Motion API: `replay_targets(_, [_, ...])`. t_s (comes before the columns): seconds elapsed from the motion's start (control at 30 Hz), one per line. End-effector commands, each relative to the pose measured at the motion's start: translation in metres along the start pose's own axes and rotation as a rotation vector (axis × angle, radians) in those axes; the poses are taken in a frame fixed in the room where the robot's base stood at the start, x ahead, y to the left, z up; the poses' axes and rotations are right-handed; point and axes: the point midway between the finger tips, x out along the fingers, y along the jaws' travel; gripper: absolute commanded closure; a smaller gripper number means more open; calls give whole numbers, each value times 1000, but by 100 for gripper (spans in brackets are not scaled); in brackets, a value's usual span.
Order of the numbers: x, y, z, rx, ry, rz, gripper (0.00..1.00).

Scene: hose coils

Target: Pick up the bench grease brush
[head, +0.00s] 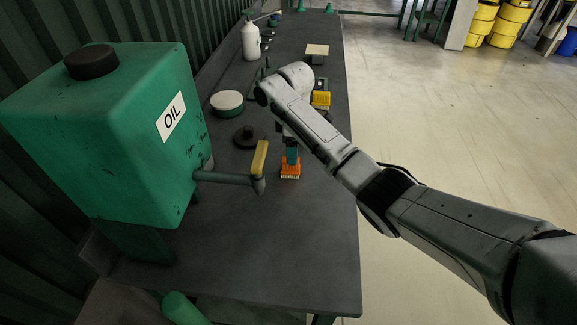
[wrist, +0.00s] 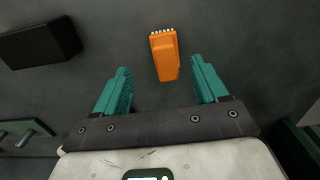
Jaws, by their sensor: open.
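The grease brush looks like an orange block with a row of pale bristles. It lies on the dark bench in the head view (head: 290,168) and at the upper middle of the wrist view (wrist: 165,57). My gripper, with teal fingers, is open in the wrist view (wrist: 162,86). The brush's near end lies in line with the gap between the fingertips, and the bristles point away from me. No finger visibly touches it.
A green oil tank (head: 130,140) with a yellow-handled tap (head: 259,160) stands left of the brush. A black round piece (head: 247,138) and a white-topped tin (head: 227,102) are nearby. A black block (wrist: 40,43) shows in the wrist view. The front of the bench (head: 290,240) is clear.

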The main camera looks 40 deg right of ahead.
Motion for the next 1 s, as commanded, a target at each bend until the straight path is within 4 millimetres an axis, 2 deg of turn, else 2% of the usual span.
replay_targets(0.27, [21,-3,-2,0,-1,-1,28])
replay_targets(0.5, [54,-7,-6,1,-1,-1,28])
replay_targets(0.6, [62,-7,-6,0,-1,-1,28])
replay_targets(0.87, [64,-7,-7,-1,0,1,28])
replay_targets(1.0, [64,-7,-7,-1,0,1,41])
